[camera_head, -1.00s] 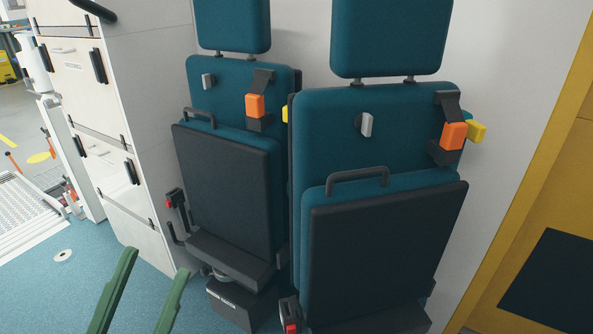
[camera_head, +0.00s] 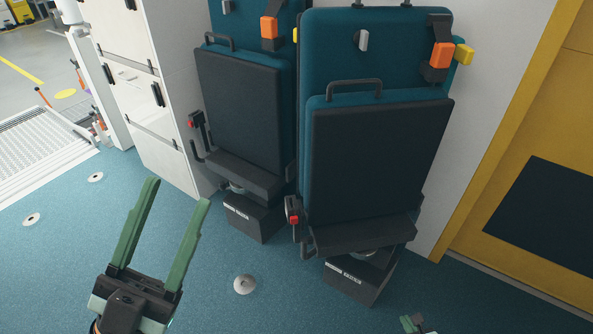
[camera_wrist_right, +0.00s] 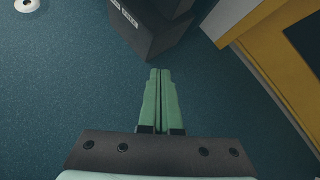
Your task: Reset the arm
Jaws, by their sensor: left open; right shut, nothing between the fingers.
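My left gripper (camera_head: 180,192) stands at the lower left of the head view, with its two green fingers spread apart and nothing between them. It is over the blue floor, in front of the folded seats. My right gripper (camera_wrist_right: 159,72) shows in the right wrist view with its green fingers together and nothing held. It points at the floor near the dark base of a seat. In the head view only a small green and dark part of the right gripper (camera_head: 410,322) shows at the bottom edge.
Two teal folded seats, the left one (camera_head: 240,108) and the right one (camera_head: 375,160), stand against the wall on dark bases. White cabinets (camera_head: 170,90) are at the left, a ramp (camera_head: 45,150) at far left, and a yellow panel (camera_head: 520,130) at right. Floor (camera_head: 60,270) is clear.

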